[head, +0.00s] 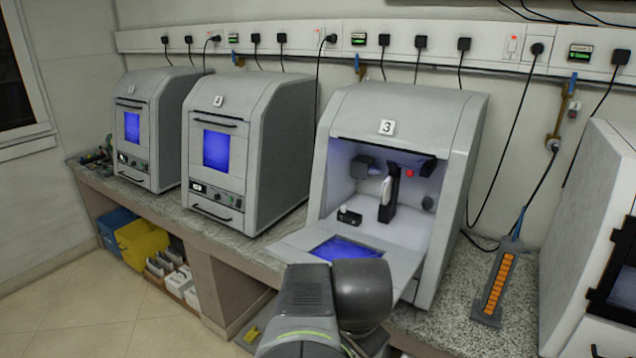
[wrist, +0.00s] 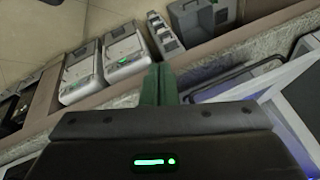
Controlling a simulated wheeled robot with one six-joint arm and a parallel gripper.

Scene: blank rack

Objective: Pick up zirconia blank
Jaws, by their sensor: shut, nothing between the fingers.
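My gripper (wrist: 159,72) shows in the wrist view as dark green fingers closed together, with nothing between them. In the head view my arm fills the bottom middle, in front of machine 3, and the fingers are hidden. A pale, thin, rounded piece (head: 386,190) stands upright against a black holder (head: 393,196) inside the open machine 3 (head: 455,165); it may be a zirconia blank, but I cannot tell for sure.
Machine 3's door (head: 290,246) is folded down toward my arm. Two closed machines (head: 275,130) (head: 170,110) stand to the left, and a white unit (head: 590,220) at the far right. Bins (head: 142,243) sit under the speckled counter (head: 450,300). Black cables hang behind the rack.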

